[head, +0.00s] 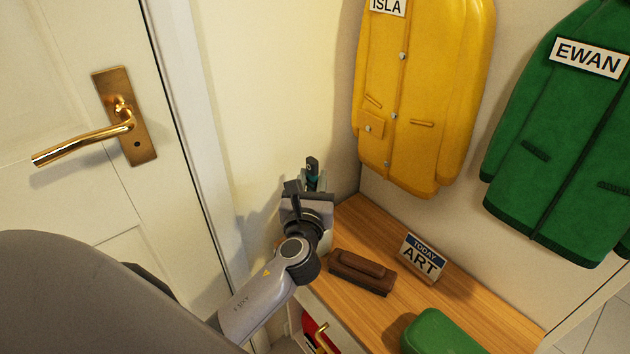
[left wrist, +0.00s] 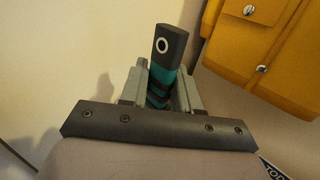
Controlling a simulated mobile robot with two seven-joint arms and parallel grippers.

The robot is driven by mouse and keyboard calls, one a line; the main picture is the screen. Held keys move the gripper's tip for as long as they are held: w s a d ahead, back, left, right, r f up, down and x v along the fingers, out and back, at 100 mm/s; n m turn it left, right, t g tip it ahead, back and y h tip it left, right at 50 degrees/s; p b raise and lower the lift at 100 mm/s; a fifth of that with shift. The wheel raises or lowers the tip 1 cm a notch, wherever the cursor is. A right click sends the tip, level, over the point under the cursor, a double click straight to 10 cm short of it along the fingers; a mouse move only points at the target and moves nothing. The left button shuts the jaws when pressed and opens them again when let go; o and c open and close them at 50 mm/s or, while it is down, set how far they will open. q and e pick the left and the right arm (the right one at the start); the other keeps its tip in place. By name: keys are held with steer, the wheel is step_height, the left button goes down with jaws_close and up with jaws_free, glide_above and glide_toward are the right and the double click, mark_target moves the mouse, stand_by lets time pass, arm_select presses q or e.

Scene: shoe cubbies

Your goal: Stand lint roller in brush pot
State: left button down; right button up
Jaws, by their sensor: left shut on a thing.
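My left gripper (head: 312,184) is shut on a dark and teal handle, which I take to be the lint roller (head: 311,166). It is over the far left end of the wooden bench top, near the corner of the walls. In the left wrist view the roller's handle (left wrist: 169,46) stands up between the two grey fingers, its dark end with a pale ring on top. The roller's other end is hidden by the gripper. I cannot make out the brush pot; the gripper and wrist block that corner. My right gripper is not in view.
Yellow (head: 425,95) and green (head: 567,140) coats hang above. A white door with a brass handle (head: 95,140) is at left.

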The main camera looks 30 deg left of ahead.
arm_select(q)
steer(key=c, duration=0.7)
jaws_free()
steer(key=shift+c, duration=0.2)
steer(key=shift+s, duration=0.1)
steer(key=v, duration=0.5)
steer(key=shift+s+d, duration=0.15)
steer(key=shift+s, duration=0.1)
steer(key=shift+s+d, duration=0.3)
steer(key=shift+s, duration=0.35)
